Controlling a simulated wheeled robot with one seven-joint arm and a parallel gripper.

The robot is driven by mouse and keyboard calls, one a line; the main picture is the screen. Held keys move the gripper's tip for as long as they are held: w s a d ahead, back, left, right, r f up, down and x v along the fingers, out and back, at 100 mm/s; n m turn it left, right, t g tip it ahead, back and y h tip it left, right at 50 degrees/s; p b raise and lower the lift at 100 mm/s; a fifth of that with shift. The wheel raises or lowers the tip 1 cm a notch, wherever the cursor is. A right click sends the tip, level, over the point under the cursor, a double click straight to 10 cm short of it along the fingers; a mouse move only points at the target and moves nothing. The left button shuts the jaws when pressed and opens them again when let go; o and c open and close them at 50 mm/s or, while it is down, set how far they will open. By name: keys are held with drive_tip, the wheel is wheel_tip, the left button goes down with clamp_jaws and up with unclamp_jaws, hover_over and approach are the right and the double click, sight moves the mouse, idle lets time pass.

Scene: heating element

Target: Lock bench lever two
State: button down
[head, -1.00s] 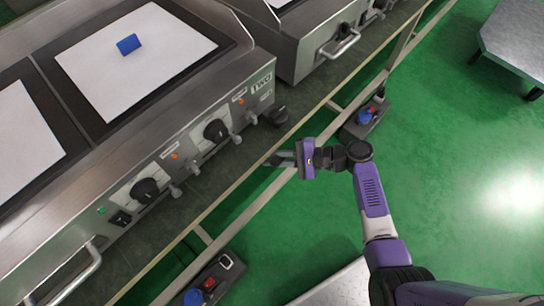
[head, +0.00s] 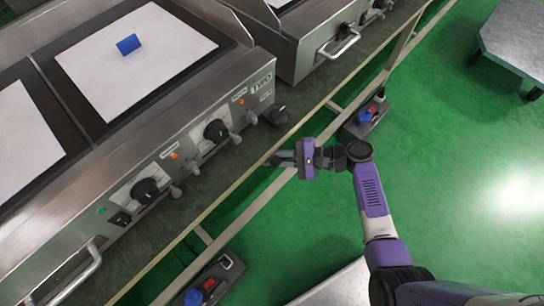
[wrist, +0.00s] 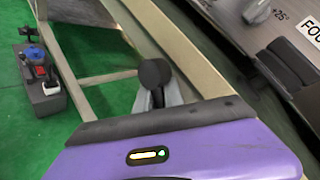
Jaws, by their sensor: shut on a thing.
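My gripper (head: 282,160) is at the front edge of the bench (head: 240,183), below the corner of the cooktop. In the wrist view its grey fingers (wrist: 160,100) are shut on a lever with a round black knob (wrist: 155,73). The knob stands up between the fingertips, beside the bench's pale rail. The fingers and purple gripper body hide the lever's lower part. In the head view I cannot make out the lever apart from the fingers. No number on the lever is readable.
The steel cooktop labelled TWO (head: 225,110) has black dials and small grey knobs along its front. A blue block (head: 128,44) lies on its white sheet. Boxes with blue and red buttons (head: 366,117) (head: 212,281) sit low by the bench frame.

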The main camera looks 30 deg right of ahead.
drive_tip(key=shift+f+m, duration=0.1)
drive_tip(key=shift+m, duration=0.2)
idle(0.4)
drive_tip(key=shift+s+a+m+t+y+b, duration=0.1)
drive_tip(key=shift+a+m+t+y+b, duration=0.25)
drive_tip(key=shift+m+t+y, duration=0.7)
drive_tip(key=shift+s+a+m+t+y+b, duration=0.15)
drive_tip(key=shift+a+m+t+y+b, duration=0.4)
drive_tip(key=shift+m, duration=1.15)
drive_tip(key=shift+s+m+t+y+b, duration=0.1)
drive_tip(key=shift+m+t+y+b, duration=0.2)
drive_tip(key=shift+m+y, duration=0.9)
drive_tip(key=shift+m, duration=0.25)
drive_tip(key=c, duration=1.7)
unclamp_jaws()
drive_tip(key=shift+r, duration=0.2)
